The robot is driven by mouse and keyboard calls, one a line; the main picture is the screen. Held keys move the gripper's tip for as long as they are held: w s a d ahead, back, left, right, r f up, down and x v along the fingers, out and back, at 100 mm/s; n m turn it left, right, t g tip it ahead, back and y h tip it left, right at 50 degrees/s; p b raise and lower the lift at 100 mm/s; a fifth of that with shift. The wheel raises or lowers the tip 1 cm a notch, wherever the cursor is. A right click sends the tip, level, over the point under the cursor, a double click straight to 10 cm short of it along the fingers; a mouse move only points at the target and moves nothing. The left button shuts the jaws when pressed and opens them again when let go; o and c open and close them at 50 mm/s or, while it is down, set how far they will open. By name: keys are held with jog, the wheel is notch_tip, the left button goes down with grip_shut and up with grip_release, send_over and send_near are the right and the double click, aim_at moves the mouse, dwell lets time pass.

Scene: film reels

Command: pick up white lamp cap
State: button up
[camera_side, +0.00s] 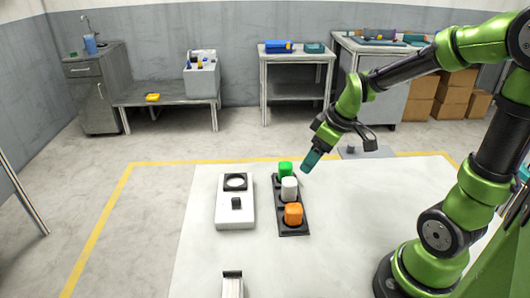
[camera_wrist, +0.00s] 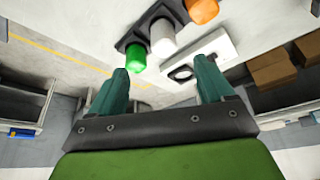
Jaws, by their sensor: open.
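The white lamp cap (camera_side: 289,189) stands in the middle of a dark holder (camera_side: 293,229), between a green cap (camera_side: 285,168) behind and an orange cap (camera_side: 293,213) in front. In the wrist view the white cap (camera_wrist: 162,38) shows beyond my fingers, with the green cap (camera_wrist: 136,56) to its left and the orange cap (camera_wrist: 202,10) to its right. My gripper (camera_side: 310,162) is above the table, up and to the right of the caps in the side view. In the wrist view its teal fingers (camera_wrist: 160,85) are apart, with nothing between them.
A white box (camera_side: 235,212) with a black-rimmed round opening and a small dark block lies left of the holder. A white object with a dark top (camera_side: 232,285) is at the table's front edge. The white table (camera_side: 345,230) is clear right of the holder.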

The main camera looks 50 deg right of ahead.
aim_at(294, 182)
jog(key=x, duration=0.9)
jog(key=shift+s, duration=0.1)
jog(key=shift+a+x, duration=0.2)
jog(key=shift+x, duration=1.15)
jog(key=shift+a+x, duration=0.15)
jog(key=shift+x, duration=1.2)
jog(key=shift+r, duration=0.15)
jog(key=c, duration=1.1)
